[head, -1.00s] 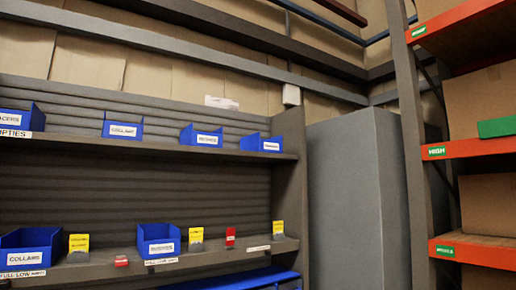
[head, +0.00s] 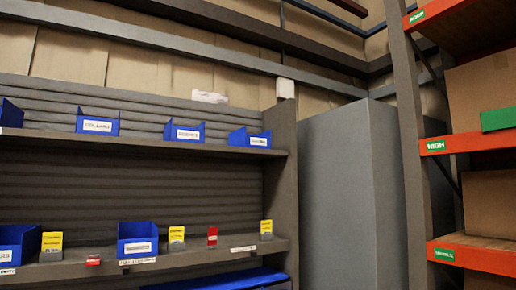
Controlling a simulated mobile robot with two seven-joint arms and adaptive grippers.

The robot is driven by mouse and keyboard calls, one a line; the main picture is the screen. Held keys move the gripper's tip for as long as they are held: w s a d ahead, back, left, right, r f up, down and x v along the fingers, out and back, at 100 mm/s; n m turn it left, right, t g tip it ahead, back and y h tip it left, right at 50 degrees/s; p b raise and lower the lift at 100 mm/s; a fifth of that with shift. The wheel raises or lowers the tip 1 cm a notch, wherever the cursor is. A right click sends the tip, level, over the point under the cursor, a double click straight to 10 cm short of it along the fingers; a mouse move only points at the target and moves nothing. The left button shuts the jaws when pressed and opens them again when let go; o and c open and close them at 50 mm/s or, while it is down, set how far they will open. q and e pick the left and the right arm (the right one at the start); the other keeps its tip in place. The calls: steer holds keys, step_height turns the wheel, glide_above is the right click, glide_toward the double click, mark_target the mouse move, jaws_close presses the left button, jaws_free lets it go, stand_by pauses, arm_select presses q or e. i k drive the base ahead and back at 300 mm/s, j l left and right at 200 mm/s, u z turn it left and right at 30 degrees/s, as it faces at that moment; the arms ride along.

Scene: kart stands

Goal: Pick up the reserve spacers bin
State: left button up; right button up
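Blue open-front bins stand on a grey shelf unit in the head view. On the upper shelf are a bin labelled collars (head: 97,123), a middle bin (head: 186,134) with a label I cannot read for sure, a right bin (head: 250,140) with an unreadable label, and a bin cut off at the left edge (head: 11,113). On the lower shelf are a bin cut off at left (head: 18,246) and another bin (head: 138,240) with an unclear label. I cannot tell which one is the reserve spacers bin. Neither gripper is in view.
Yellow cards (head: 52,242) and a red card (head: 212,237) stand on the lower shelf. A blue surface (head: 215,280) shows below it. A grey cabinet (head: 338,190) stands right of the shelf unit. An orange-beamed rack (head: 475,142) with cardboard boxes (head: 487,92) is at right.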

mark_target(239, 138)
steer(key=i+l, duration=0.15)
steer(key=l, duration=0.25)
steer(key=i+l, duration=0.15)
steer(key=l, duration=0.2)
steer(key=i+l, duration=0.2)
steer(key=l, duration=0.2)
steer(key=i+l, duration=0.15)
steer(key=l, duration=0.25)
steer(key=i+l, duration=0.15)
steer(key=l, duration=0.2)
steer(key=u, duration=0.05)
